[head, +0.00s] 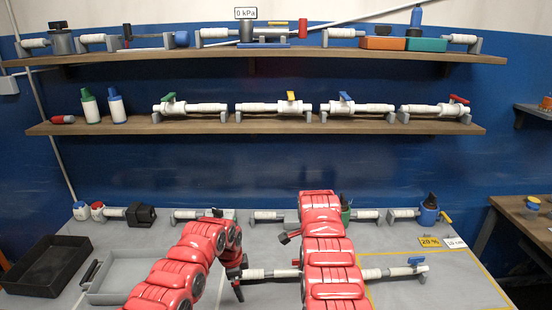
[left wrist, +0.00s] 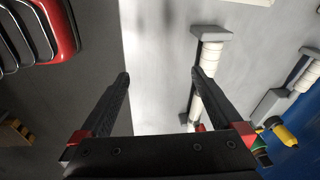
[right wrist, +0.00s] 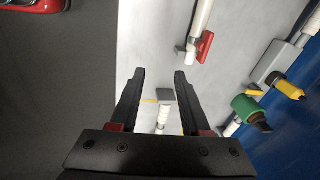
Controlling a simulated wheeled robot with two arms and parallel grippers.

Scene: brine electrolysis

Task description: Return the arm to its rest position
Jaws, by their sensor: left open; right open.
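My left arm (head: 197,262) reaches in from the left in the head view, with its gripper (head: 238,283) low over the grey bench. In the left wrist view that gripper (left wrist: 160,76) is open and empty, with a white pipe piece (left wrist: 211,55) on a grey support near its right finger.
A white pipe with a blue valve (head: 395,271) lies near my arms on the bench. A grey tray (head: 118,297) and a black tray (head: 48,290) are at left. Shelves (head: 260,127) hang behind.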

